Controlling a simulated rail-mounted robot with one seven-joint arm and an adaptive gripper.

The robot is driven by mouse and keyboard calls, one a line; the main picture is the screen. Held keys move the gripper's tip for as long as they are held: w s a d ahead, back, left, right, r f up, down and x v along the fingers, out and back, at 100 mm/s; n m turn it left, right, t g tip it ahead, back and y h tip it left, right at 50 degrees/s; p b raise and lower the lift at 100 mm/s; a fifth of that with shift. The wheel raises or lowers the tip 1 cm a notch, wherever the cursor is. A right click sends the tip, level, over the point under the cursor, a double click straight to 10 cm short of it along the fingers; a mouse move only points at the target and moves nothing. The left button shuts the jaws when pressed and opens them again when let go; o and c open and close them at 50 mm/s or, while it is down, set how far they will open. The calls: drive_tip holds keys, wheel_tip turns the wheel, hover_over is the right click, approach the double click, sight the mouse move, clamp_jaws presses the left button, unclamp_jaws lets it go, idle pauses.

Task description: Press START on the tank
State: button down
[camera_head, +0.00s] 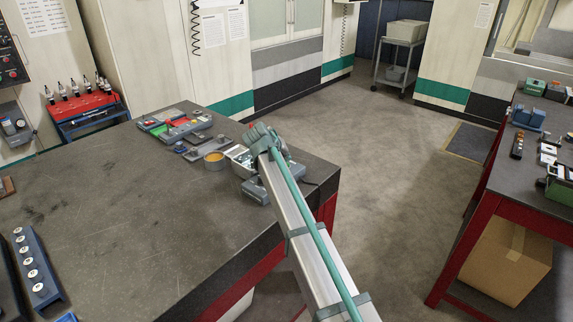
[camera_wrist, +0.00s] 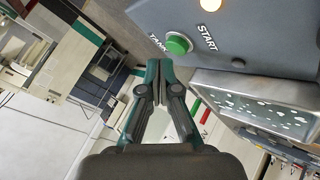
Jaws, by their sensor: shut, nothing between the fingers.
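The tank shows large in the wrist view, with a grey-blue control face (camera_wrist: 265,35) and a metal basin (camera_wrist: 225,88) holding water with pale bubbles or glints. A green round button (camera_wrist: 179,44) sits between the printed words TANK and START. A lit round lamp (camera_wrist: 209,4) is above it. My gripper (camera_wrist: 161,65) is shut and empty, its tips just below and left of the green button; I cannot tell whether they touch it. In the head view the tank's grey housing (camera_head: 258,191) stands near the bench's right corner, partly hidden by my arm.
The dark bench (camera_head: 130,215) also bears a tan round dish (camera_head: 214,160), grey trays and coloured bins (camera_head: 180,128) beside the tank. A red rack (camera_head: 87,106) of tool holders stands at the back left. Open floor (camera_head: 375,140) lies right of the bench, before a red-framed table (camera_head: 530,199).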

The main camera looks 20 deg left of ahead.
drive_tip(key=shift+r, duration=0.2)
drive_tip(key=shift+r+p, duration=0.95)
drive_tip(key=shift+r, duration=1.45)
